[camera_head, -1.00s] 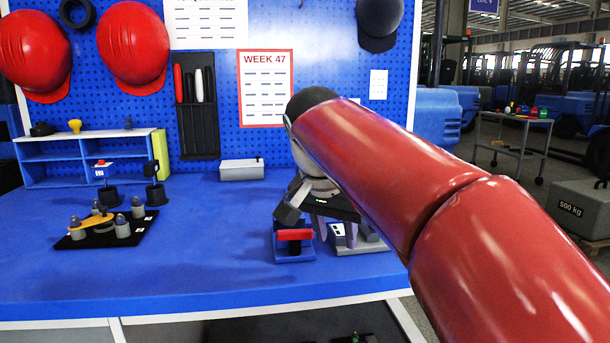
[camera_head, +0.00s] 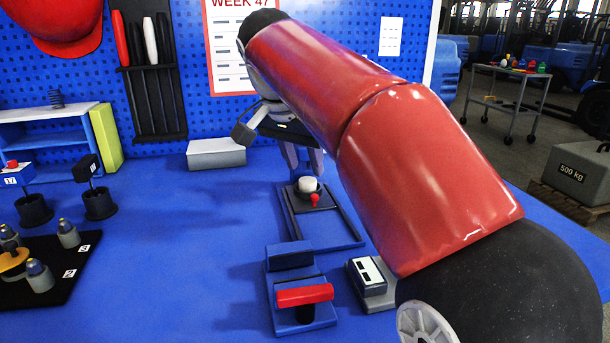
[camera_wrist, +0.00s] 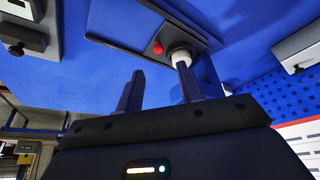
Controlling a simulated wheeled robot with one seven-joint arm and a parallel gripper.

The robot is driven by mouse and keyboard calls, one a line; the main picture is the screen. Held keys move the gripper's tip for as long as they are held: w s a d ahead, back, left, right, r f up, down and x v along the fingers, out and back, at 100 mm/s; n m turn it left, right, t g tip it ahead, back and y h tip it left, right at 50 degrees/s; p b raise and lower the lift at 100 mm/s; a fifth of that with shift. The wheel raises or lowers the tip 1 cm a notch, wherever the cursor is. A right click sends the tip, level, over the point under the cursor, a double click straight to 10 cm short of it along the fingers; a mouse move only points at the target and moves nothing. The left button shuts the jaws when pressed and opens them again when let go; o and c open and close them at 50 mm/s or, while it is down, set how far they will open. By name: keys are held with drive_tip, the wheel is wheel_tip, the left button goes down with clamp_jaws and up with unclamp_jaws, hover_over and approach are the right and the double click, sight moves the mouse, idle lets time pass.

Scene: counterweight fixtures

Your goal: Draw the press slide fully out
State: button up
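Two fixtures could be the press slide; I cannot tell which. One is a railed blue base (camera_head: 345,240) on the bench, with a dark carriage at its far end bearing a white round knob (camera_head: 307,184) and a small red knob (camera_head: 315,200). The other is a nearer blue block with a red bar handle (camera_head: 305,295). My gripper (camera_head: 302,160) is over the far end of the railed fixture, partly hidden by my arm. In the wrist view its fingers (camera_wrist: 158,88) are apart and empty, one overlapping the white knob (camera_wrist: 178,58); contact is unclear.
A grey block with a white-faced switch (camera_head: 372,275) stands right of the red-handled fixture. A grey box (camera_head: 216,153) is at the back, against the pegboard. A black board with weights (camera_head: 45,270) is at the left. The bench between is clear.

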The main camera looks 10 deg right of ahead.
sight(314, 196)
drive_tip(key=b+x, duration=0.1)
drive_tip(key=x, duration=0.6)
drive_tip(key=shift+d+f, duration=0.1)
drive_tip(key=shift+f, duration=0.15)
drive_tip(key=shift+c, duration=0.5)
clamp_jaws()
